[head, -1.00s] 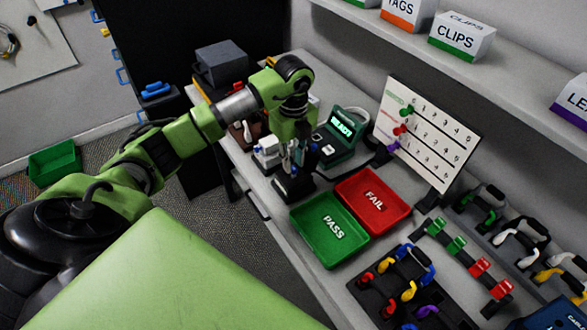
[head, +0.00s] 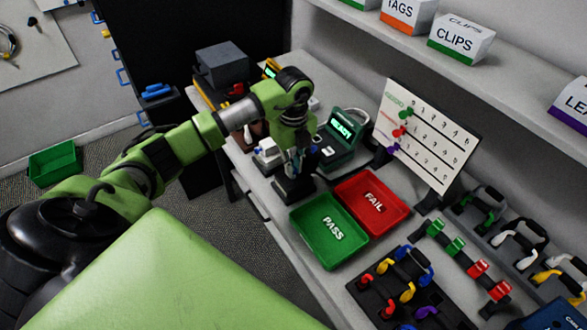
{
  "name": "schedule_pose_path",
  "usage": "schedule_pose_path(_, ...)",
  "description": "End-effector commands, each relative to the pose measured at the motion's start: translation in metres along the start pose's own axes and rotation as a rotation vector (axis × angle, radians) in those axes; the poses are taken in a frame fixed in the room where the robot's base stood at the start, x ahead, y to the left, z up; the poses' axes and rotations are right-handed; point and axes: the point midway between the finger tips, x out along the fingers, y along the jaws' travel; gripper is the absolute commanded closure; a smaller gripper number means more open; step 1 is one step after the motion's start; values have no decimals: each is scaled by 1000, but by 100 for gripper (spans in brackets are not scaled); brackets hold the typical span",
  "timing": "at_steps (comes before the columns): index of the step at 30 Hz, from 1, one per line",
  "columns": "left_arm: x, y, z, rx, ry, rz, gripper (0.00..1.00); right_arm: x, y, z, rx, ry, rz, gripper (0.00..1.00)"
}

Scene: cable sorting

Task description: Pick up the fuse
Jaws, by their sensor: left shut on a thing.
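My left gripper (head: 294,170) points down over the workbench, left of the green tester that reads READY (head: 342,124). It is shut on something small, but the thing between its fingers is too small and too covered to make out. I cannot pick out the fuse for certain. A dark block (head: 293,191) stands on the bench just below the gripper. My right gripper is not in view.
A green PASS tray (head: 313,251) and a red FAIL tray (head: 343,193) lie in front of the gripper. A white pegboard (head: 440,150) stands behind them. Cable racks (head: 376,300) fill the lower right. A shelf with boxes (head: 460,40) runs above.

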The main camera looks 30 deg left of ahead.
Motion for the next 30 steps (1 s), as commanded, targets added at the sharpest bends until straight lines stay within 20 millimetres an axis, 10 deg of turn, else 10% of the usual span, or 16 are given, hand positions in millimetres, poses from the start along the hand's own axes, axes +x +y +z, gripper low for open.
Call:
schedule_pose_path(7,-27,-1,0,1,-3,-7,99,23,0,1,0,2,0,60)
schedule_pose_path(16,-92,29,-51,6,-6,-6,99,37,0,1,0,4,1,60)
schedule_pose_path(30,-126,68,-118,1,-1,-2,99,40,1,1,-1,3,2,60)
